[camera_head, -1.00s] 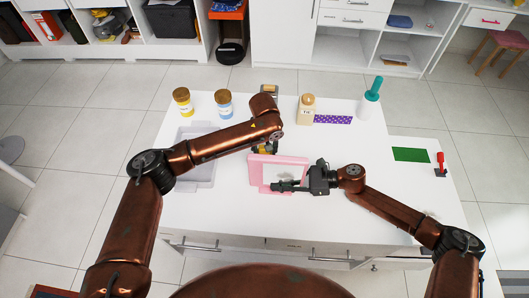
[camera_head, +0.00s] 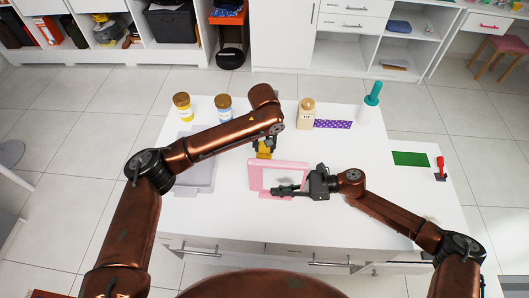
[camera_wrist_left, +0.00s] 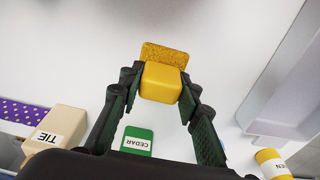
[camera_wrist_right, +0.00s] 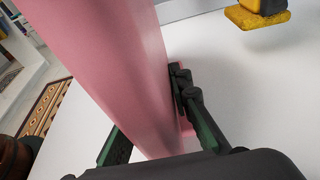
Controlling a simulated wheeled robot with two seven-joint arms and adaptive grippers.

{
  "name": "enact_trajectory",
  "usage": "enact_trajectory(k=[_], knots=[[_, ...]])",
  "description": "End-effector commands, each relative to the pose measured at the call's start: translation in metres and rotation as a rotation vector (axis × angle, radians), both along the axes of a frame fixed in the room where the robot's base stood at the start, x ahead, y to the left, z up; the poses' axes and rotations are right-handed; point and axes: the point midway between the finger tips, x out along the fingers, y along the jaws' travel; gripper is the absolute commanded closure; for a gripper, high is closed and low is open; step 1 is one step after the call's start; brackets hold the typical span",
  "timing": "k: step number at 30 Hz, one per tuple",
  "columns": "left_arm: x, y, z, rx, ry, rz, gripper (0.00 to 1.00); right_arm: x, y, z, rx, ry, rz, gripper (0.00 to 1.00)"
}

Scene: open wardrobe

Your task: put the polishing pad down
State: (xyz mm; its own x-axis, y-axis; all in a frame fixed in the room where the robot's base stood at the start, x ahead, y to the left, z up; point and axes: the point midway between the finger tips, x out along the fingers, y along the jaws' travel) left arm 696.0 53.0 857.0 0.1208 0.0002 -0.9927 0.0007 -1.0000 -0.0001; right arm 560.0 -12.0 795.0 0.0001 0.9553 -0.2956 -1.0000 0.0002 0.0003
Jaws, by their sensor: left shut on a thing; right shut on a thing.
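The polishing pad (camera_head: 264,154) is a yellow block with a rough, darker yellow base. My left gripper (camera_head: 265,143) is shut on its block handle, behind the pink frame. In the left wrist view the handle (camera_wrist_left: 161,80) sits between the fingertips, with the base (camera_wrist_left: 166,53) beyond. The pad (camera_wrist_right: 258,16) also shows at the top right of the right wrist view, apart from the pink frame. Whether it touches the table is unclear. My right gripper (camera_head: 290,190) is shut on the upright pink frame (camera_head: 256,176), which has a pale centre; its fingers lie either side of it.
The white table (camera_head: 350,218) holds a grey tray (camera_head: 198,180) at left and several jars and bottles at the back, including a TIE bottle (camera_head: 306,113). A purple dotted strip (camera_head: 333,124) and green mat (camera_head: 410,159) lie to the right.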

Motion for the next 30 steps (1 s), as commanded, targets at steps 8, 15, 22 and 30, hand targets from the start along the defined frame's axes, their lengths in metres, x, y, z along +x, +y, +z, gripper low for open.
enact_trajectory(k=[8,15,22,30], knots=[[0.000,-0.001,0.043,-0.001,-0.001,-0.001,0.93,0.000,0.000,0.000,0.000,0.000,0.000,0.95],[0.000,0.000,0.050,0.000,0.001,-0.001,0.93,0.000,0.000,0.000,0.000,0.000,0.000,0.95],[0.000,0.000,0.049,0.000,0.001,-0.001,0.93,0.000,0.000,0.000,0.000,0.000,0.000,0.95],[0.000,0.000,0.049,0.000,0.001,-0.001,0.93,0.000,0.000,0.000,0.000,0.000,0.000,0.95]])
